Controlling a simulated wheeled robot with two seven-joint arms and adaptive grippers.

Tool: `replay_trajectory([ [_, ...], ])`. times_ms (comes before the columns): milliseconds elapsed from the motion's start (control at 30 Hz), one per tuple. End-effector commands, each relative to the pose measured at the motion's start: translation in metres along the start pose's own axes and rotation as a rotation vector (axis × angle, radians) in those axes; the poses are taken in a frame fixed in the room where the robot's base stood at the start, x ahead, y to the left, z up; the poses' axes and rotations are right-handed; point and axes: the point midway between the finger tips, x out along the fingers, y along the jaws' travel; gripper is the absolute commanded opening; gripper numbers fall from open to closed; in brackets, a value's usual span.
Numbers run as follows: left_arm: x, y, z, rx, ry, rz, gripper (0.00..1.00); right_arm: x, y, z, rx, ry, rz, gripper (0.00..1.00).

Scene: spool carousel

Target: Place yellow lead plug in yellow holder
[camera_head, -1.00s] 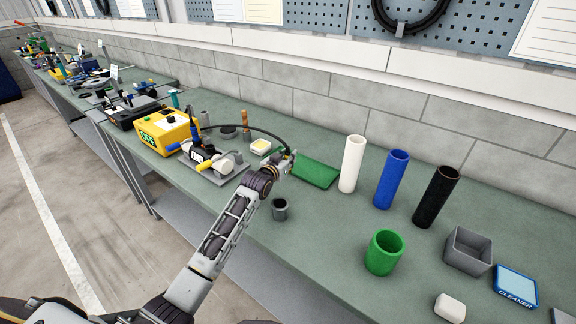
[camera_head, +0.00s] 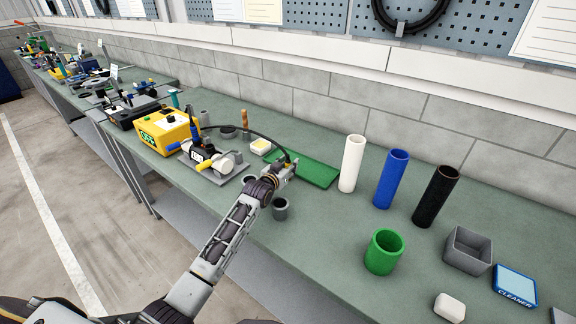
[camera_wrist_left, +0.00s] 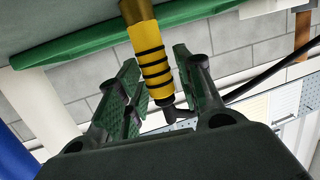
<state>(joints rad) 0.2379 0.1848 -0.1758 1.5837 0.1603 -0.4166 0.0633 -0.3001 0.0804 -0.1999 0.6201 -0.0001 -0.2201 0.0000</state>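The yellow lead plug (camera_wrist_left: 152,62) shows in the left wrist view as a yellow cylinder with black bands and a dull gold section at the picture's top. Its black cable leaves the other end. My left gripper (camera_wrist_left: 158,62) has a finger on each side of the plug, with narrow gaps showing, so it looks open around it. In the head view my left gripper (camera_head: 290,170) is by the front edge of the green mat (camera_head: 318,174) and hides most of the plug. I cannot make out the yellow holder. My right gripper is not in view.
Grey cups (camera_head: 280,209) stand close to my left arm. White (camera_head: 351,164), blue (camera_head: 390,179) and black (camera_head: 436,197) tubes stand to the right, with a green cup (camera_head: 383,252) in front. A yellow station (camera_head: 165,132) stands left. The black cable (camera_head: 252,132) arches over the bench.

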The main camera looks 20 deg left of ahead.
Motion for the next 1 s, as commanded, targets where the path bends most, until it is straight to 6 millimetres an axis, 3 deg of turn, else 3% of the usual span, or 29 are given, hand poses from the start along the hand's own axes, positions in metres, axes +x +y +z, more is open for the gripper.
replay_trajectory([
  [567, -0.005, 0.000, -0.003, 0.000, 0.001, 0.000, 0.43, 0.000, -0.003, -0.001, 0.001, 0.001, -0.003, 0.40],
  [1000, -0.038, 0.000, -0.002, -0.001, 0.000, 0.000, 0.43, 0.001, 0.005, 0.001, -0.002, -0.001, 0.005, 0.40],
])
